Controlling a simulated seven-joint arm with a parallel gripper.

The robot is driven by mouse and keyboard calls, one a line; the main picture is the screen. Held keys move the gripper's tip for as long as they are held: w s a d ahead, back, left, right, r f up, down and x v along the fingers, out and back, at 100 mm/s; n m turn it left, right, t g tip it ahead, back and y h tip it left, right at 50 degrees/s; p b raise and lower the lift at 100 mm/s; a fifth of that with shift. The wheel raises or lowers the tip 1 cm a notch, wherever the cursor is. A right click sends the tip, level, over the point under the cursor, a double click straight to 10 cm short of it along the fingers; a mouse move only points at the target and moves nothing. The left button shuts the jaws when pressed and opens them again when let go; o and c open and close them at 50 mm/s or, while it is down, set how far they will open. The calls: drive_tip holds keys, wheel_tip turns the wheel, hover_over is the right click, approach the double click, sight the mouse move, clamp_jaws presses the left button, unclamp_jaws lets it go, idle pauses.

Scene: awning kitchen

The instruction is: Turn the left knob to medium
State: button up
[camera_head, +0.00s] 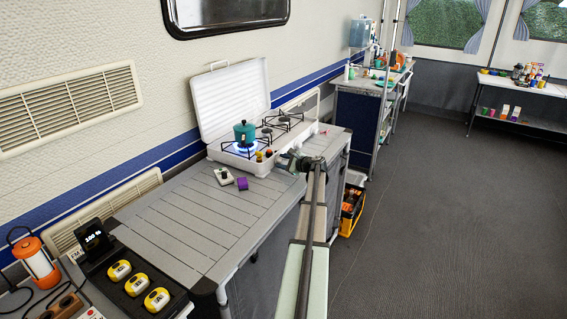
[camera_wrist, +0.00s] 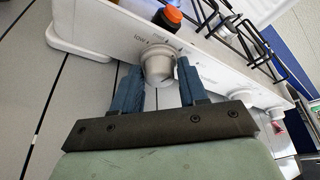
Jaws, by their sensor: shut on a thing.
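The white camping stove (camera_head: 232,160) stands on the slatted counter with its lid open. A blue flame burns under the teal pot (camera_head: 244,131) on its left burner. In the wrist view the stove's front panel (camera_wrist: 110,30) carries the left knob (camera_wrist: 158,64), pale and round, with a "low" marking beside it. My gripper (camera_wrist: 160,72) has its two blue fingers on either side of this knob, shut on it. Another knob (camera_wrist: 275,113) sits further right on the panel, untouched. In the head view my gripper (camera_head: 284,160) is at the stove's front and hides the knobs. The knob's exact angle is unclear.
A small orange-capped jar (camera_wrist: 168,17) stands on the stove just behind the knob. Most of the slatted counter (camera_head: 190,225) is clear.

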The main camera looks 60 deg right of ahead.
drive_tip(key=shift+a+n+h, duration=0.1)
drive_tip(key=shift+n+h, duration=0.2)
drive_tip(key=shift+n, duration=0.1)
drive_tip(key=o, duration=0.9)
drive_tip(key=v, duration=1.3)
drive_tip(key=shift+s+a, duration=0.1)
drive_tip(key=shift+s, duration=0.35)
